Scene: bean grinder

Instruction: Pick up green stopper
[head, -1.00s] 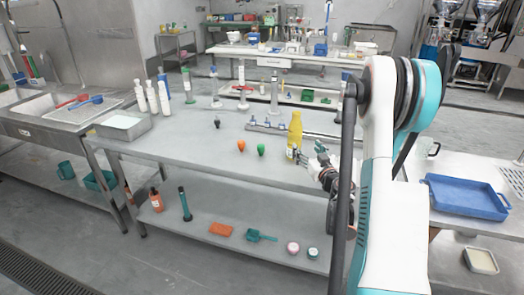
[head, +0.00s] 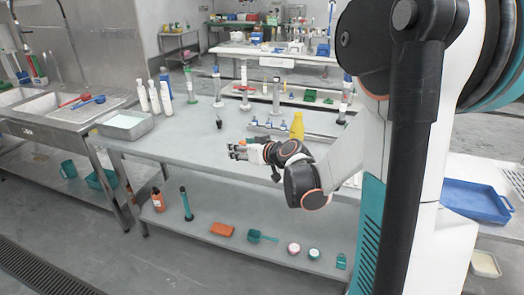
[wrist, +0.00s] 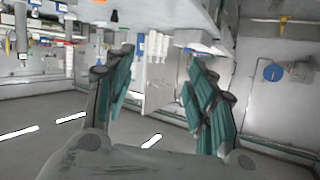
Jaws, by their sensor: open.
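The green stopper is hidden behind my gripper and wrist in the head view. My gripper (head: 232,151) is over the front part of the metal table (head: 180,140), pointing left, with nothing held. In the wrist view its two teal fingers (wrist: 160,60) are wide apart with empty space between them.
A yellow bottle (head: 297,126) stands just behind my wrist. A small dark stopper (head: 219,122) stands farther back. White bottles (head: 154,96) and a metal tray (head: 125,126) are at the table's left. The lower shelf holds an orange sponge (head: 222,229) and several other items.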

